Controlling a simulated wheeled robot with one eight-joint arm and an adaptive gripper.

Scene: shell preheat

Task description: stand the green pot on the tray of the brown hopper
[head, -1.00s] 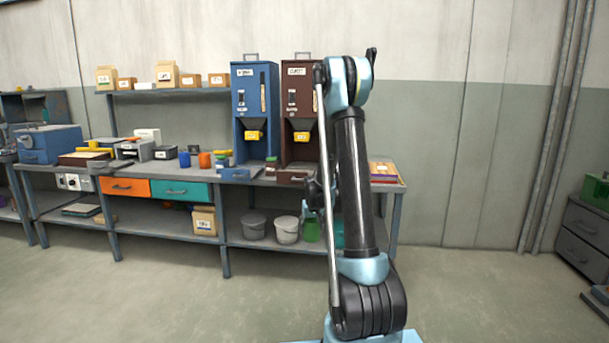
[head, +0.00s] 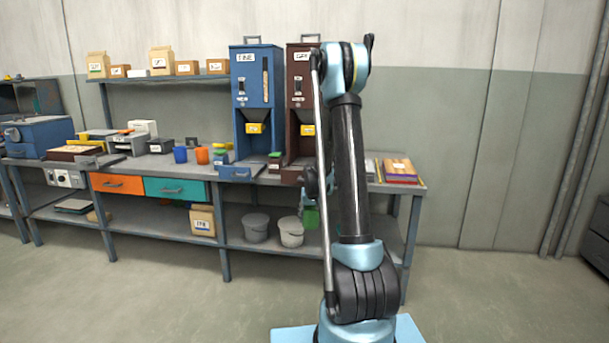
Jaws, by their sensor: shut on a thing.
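The brown hopper (head: 302,87) stands on the bench beside a blue one, its right side covered by my arm. It has a yellow label below its dark funnel. Its low brown tray (head: 291,176) shows at the bench edge, partly hidden by my arm. A green pot (head: 311,217) shows just left of my arm's upright link, below the tray in the picture. My gripper (head: 308,203) is mostly hidden behind that link; it is shut on the green pot. The fingers cannot be made out clearly.
The blue hopper (head: 257,90) stands directly left, with its blue tray (head: 240,171). Grey (head: 255,228) and white (head: 291,232) buckets sit on the lower shelf. Books (head: 398,170) lie at the right bench end. The floor in front is clear.

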